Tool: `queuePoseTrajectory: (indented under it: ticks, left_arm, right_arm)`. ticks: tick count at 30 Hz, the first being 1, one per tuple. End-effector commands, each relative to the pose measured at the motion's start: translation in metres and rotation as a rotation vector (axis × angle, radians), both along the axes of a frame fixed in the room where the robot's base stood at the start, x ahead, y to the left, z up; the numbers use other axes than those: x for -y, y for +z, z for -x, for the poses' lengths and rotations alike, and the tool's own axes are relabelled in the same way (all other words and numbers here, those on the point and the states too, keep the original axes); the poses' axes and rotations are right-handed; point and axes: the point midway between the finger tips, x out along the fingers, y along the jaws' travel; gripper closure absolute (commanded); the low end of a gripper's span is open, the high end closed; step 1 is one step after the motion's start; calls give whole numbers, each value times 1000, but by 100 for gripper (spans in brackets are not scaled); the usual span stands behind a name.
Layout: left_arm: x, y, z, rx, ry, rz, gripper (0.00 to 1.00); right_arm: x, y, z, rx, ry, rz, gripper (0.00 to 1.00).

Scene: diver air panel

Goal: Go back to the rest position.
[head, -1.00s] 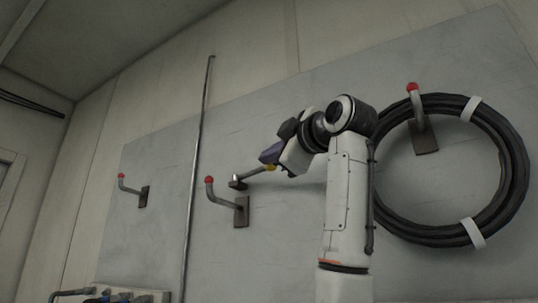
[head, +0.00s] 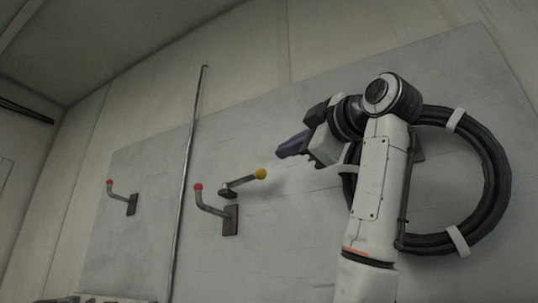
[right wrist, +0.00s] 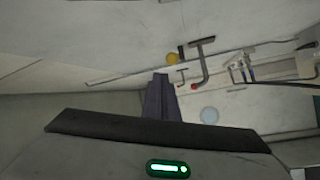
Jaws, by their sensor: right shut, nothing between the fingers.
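My right gripper (head: 281,154) is in front of the grey panel (head: 275,265) in the head view, shut and empty. Its fingertips point left, just above and to the right of the lever with a yellow ball (head: 261,174), with a visible gap between them. In the right wrist view the shut fingers (right wrist: 160,80) show at the centre, and the yellow ball (right wrist: 172,58) is just beyond them. My right arm covers part of the black hose coil (head: 489,150). My left gripper is not in view.
Hooks with red tips hang on the panel at the far left (head: 131,205) and near the lever (head: 230,218). A thin vertical pipe (head: 187,175) runs between them. The hose coil hangs close behind my right arm.

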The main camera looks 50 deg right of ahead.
Motion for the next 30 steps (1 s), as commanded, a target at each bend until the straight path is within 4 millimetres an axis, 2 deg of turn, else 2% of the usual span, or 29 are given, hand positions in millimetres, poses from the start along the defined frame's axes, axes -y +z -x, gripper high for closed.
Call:
queuePoseTrajectory:
  ticks: [5, 23, 26, 29, 30]
  left_arm:
    - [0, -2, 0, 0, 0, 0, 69]
    - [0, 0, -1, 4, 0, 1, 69]
    - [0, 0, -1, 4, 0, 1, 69]
    - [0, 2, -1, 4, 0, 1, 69]
    - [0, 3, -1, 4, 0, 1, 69]
  right_arm:
    - [4, -1, 10, 0, 0, -1, 100]
    - [3, -2, 9, -1, 0, 0, 100]
    - [0, -6, -4, -17, 3, 1, 100]
    - [-9, -19, -35, -54, 12, 6, 100]
    - [-14, -28, -54, -76, 17, 7, 100]
